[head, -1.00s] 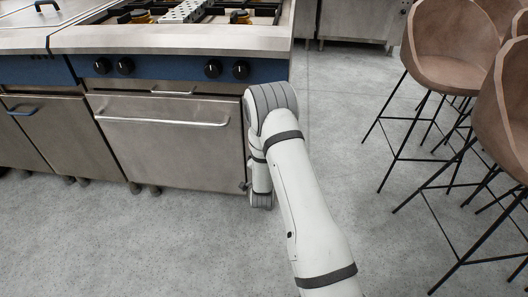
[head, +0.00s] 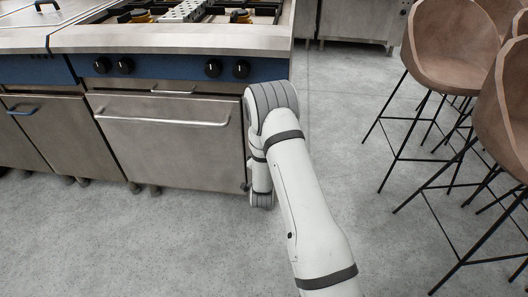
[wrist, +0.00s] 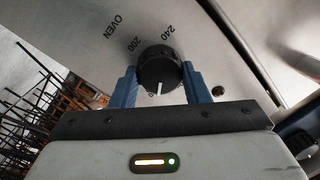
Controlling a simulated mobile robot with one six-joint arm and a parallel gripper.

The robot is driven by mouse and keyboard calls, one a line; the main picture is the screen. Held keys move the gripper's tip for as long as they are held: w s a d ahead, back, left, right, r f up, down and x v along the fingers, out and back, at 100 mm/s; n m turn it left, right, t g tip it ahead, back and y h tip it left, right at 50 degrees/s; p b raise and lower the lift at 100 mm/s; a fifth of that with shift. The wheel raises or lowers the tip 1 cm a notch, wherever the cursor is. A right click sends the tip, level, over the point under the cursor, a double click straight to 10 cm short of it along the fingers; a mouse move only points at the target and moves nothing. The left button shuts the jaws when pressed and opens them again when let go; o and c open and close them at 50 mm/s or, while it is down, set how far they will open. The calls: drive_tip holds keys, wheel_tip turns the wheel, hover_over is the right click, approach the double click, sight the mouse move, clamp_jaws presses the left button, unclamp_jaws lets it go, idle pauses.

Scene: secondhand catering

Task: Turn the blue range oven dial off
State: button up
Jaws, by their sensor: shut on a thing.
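The black oven dial (wrist: 157,66) shows in the wrist view on a steel panel marked OVEN, with 200 and 240 near its rim. Its white pointer line faces the lower edge of the picture, toward my gripper's body. My gripper (wrist: 158,72) has its two blue fingers on either side of the dial, shut on it. In the head view the blue-fronted range (head: 185,68) stands at the upper left. My gripper and the held dial are hidden there behind my arm at the range's right end.
The steel oven door (head: 170,140) with its bar handle is closed, left of my arm. Brown bar stools (head: 455,50) with thin black legs stand at the right. Grey floor lies clear between them and the range.

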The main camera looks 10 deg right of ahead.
drive_tip(key=n+b, duration=0.1)
drive_tip(key=n, duration=0.4)
drive_tip(key=n+g+b, duration=0.1)
drive_tip(key=n+b, duration=0.1)
drive_tip(key=n, duration=0.3)
drive_tip(key=shift+a+h, duration=0.15)
drive_tip(key=shift+h, duration=0.15)
drive_tip(key=shift+r+n, duration=0.1)
drive_tip(key=shift+n, duration=0.2)
drive_tip(key=o, duration=1)
drive_tip(key=p+v, duration=0.1)
drive_tip(key=v, duration=0.6)
drive_tip(key=shift+s+a+p, duration=0.1)
drive_tip(key=shift+s+p, duration=0.25)
drive_tip(key=shift+p, duration=0.05)
